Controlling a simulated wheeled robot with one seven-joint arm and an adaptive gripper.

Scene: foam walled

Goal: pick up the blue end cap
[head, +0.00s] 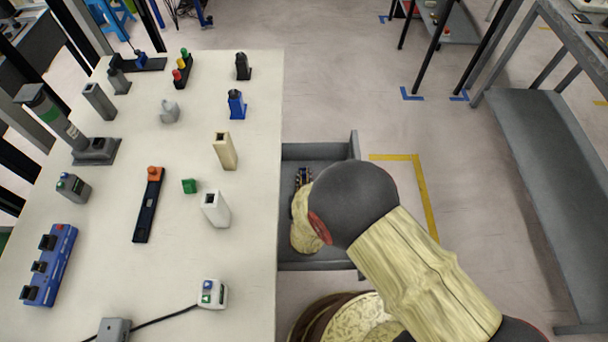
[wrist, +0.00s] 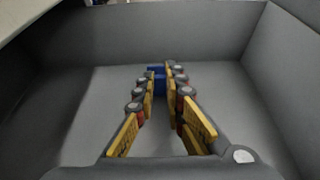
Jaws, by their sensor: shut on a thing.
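The blue end cap (wrist: 157,72) shows in the wrist view as a small blue piece between and just beyond the tips of my gripper (wrist: 160,88). The yellow-padded fingers are closed in on it and cover part of it. In the head view my gripper (head: 303,178) reaches into the open grey drawer (head: 318,151) beside the table; I cannot make out the cap there. I cannot tell whether the cap touches the drawer floor.
Grey drawer walls (wrist: 285,75) surround my gripper. A grey shelf rack (head: 555,150) stands at right.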

